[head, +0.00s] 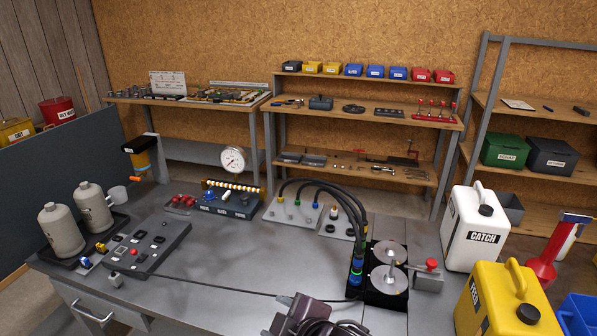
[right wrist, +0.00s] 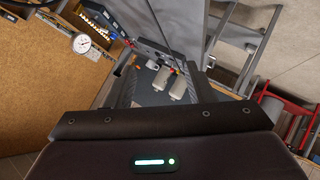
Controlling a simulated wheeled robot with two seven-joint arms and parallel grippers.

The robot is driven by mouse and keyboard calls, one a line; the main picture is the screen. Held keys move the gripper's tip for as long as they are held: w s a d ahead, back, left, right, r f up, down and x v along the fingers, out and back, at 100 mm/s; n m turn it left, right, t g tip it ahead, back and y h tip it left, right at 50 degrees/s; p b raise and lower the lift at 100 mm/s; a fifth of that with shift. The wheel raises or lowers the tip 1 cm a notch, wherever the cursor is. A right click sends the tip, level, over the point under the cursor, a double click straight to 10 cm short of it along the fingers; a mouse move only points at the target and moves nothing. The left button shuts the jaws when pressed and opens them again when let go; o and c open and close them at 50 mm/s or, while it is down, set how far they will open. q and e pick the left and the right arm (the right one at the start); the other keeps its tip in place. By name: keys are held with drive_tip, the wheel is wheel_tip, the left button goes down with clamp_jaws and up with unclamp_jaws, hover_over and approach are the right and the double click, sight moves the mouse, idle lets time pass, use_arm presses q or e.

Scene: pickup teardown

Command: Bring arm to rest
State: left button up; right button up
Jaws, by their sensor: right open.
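My right gripper (head: 308,316) is at the bottom middle of the head view, a dark grey-purple body at the front edge of the grey workbench (head: 240,262). Its jaws are open and I see nothing held in them. In the right wrist view its dark housing (right wrist: 160,145) with a green light fills the lower part. Two beige bottles (right wrist: 170,84) and the dial gauge (right wrist: 82,43) show beyond it. My left gripper is not in view.
The black stand with two metal discs (head: 388,265) is just right of the gripper. A white CATCH jug (head: 474,228) and a yellow FEED jug (head: 505,300) stand further right. A grey control panel (head: 147,248) lies at left. The bench middle is mostly clear; a thin cable crosses it.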

drive_tip(key=s+d+f+m+g+h, duration=0.2)
drive_tip(key=s+d+f+m, duration=0.2)
drive_tip(key=d, duration=0.4)
drive_tip(key=s+d+f+m+g+h, duration=0.2)
drive_tip(key=s+d+f+m, duration=0.1)
drive_tip(key=s+d+m, duration=0.3)
drive_tip(key=s+d+f+m+g+h, duration=0.1)
drive_tip(key=s+d+f+m+h, duration=0.2)
drive_tip(key=d, duration=0.6)
wheel_tip(320, 180, down, 34)
drive_tip(key=s+g+b, duration=0.2)
drive_tip(key=s+d+f+b, duration=0.1)
drive_tip(key=s+f, duration=0.8)
drive_tip(key=s, duration=0.1)
drive_tip(key=s+d+f+g, duration=0.1)
drive_tip(key=s+d+f, duration=0.1)
drive_tip(key=s+f, duration=0.7)
drive_tip(key=shift+s+d+f+b, duration=0.25)
drive_tip(key=shift+s+f+b, duration=0.1)
drive_tip(key=shift+f, duration=0.15)
